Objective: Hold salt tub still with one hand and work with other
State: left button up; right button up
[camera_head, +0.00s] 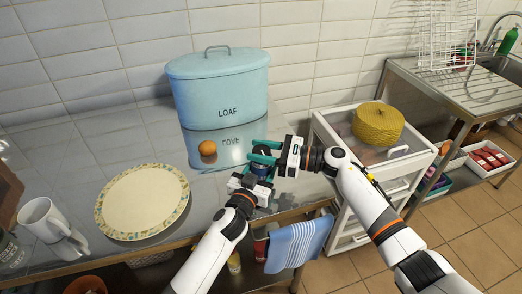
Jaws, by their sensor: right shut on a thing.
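A small dark blue tub (261,170), which I take to be the salt tub, stands on the shiny metal counter near its front edge, mostly hidden by my grippers. My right gripper (264,153) reaches in from the right with teal fingers and is shut at the tub's upper part. Whether it grips the body or a lid is hidden. My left gripper (259,184) comes from the front, low and close against the tub. Its fingers are largely hidden, so I cannot tell if they are open or touching.
A blue LOAF bin (222,90) stands behind, with a round orange-brown item (208,148) before it. A plate (142,201) and white mug (43,219) are left. A drawer unit (385,160) with a yellow woven item (378,124) stands right. A striped towel (297,243) hangs in front.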

jog(key=shift+n+g, duration=0.5)
jog(key=shift+g, duration=0.2)
jog(key=o, duration=1)
jog(key=shift+d, duration=0.1)
jog(key=s+d, duration=0.1)
jog(key=d, duration=1)
jog(key=shift+s+d, duration=0.3)
jog(key=shift+d, duration=0.1)
